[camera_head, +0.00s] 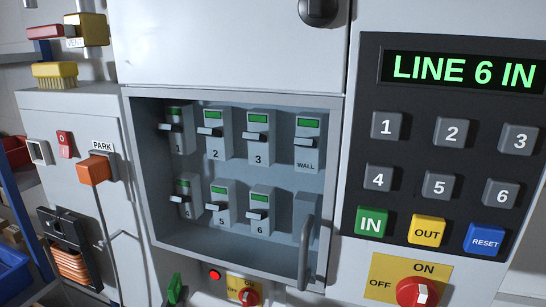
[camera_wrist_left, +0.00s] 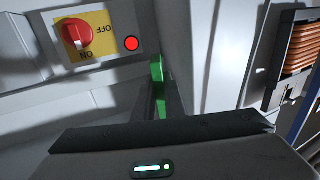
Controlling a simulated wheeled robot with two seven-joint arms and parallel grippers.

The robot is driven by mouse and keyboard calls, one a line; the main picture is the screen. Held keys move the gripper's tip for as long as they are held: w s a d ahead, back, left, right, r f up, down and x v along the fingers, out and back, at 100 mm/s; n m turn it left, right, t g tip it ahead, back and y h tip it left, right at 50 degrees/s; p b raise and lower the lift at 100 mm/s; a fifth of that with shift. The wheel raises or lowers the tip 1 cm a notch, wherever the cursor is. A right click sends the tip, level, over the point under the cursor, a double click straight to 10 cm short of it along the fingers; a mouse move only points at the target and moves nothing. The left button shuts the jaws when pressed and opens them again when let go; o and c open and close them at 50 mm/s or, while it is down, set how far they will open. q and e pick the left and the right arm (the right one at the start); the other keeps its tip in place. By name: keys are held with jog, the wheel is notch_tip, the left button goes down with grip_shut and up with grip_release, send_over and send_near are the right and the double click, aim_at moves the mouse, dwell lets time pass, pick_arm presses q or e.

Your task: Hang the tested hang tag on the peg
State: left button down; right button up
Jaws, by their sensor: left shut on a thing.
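A green tag (camera_head: 174,288) shows at the bottom of the head view, in front of the cabinet and left of the red lamp. In the left wrist view the green tag (camera_wrist_left: 158,70) stands between the two dark fingers of my left gripper (camera_wrist_left: 160,95), which is shut on it. Any writing on the tag is not readable. A thin grey rod (camera_head: 122,237), which looks like the peg, sticks out from the side panel at the left, above and left of the tag. Nothing is seen hanging on it. My right gripper is not in view.
An open breaker box (camera_head: 225,248) with several numbered switches fills the middle. A keypad panel (camera_head: 456,88) at the right reads "LINE 6 IN". Red rotary switches (camera_head: 417,292) sit low. An orange PARK plug (camera_head: 95,169) and a coil (camera_head: 72,264) are at the left.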

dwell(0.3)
pick_arm(q)
jog(key=shift+s+f, duration=0.3)
jog(key=shift+s, duration=0.15)
jog(key=s+f, duration=0.3)
jog(key=s, duration=0.5)
jog(key=shift+s, duration=0.35)
